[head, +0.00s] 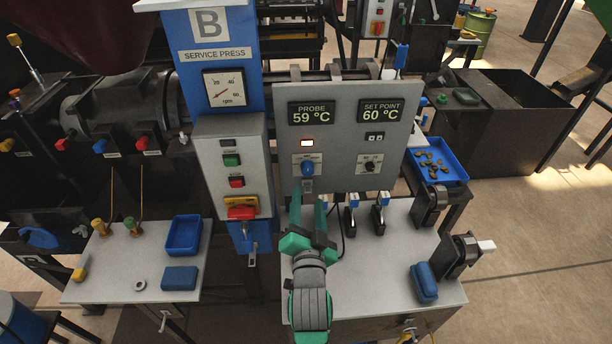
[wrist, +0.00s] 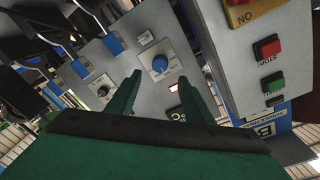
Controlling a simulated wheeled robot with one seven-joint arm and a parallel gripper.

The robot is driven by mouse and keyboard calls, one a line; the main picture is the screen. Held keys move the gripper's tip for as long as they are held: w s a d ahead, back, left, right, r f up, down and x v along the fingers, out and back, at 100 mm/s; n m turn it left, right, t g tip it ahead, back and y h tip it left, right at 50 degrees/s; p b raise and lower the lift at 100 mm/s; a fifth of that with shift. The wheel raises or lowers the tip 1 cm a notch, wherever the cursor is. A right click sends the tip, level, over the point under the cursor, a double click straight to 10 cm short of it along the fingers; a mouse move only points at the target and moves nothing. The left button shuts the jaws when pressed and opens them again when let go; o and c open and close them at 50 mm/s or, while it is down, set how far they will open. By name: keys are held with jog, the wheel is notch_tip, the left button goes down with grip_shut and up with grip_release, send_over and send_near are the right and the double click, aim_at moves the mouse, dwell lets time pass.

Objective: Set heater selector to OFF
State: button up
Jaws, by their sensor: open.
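A grey control panel (head: 340,125) carries a blue rotary knob (head: 307,168) on a pale label plate, likely the heater selector. The plate's lettering is too small to read, so I cannot tell its setting. The knob also shows in the wrist view (wrist: 160,65), ahead of and between my fingertips. My green gripper (head: 308,204) is open and empty, just below and in front of the knob in the head view, apart from it. Its two fingers also show in the wrist view (wrist: 160,84). A lit indicator (head: 307,143) sits above the knob.
A smaller black knob (head: 369,167) sits to the right on the panel. The displays read PROBE 59 °C (head: 312,112) and SET POINT 60 °C (head: 382,110). A box with green and red buttons (head: 232,165) and a red switch (head: 241,212) stands close left. A worktop (head: 330,285) lies below.

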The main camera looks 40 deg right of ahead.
aim_at(307, 173)
jog(key=x, duration=0.9)
jog(key=shift+w+d+f, duration=0.1)
jog(key=shift+w+d, duration=0.1)
jog(key=shift+w, duration=0.1)
jog(key=c, duration=1)
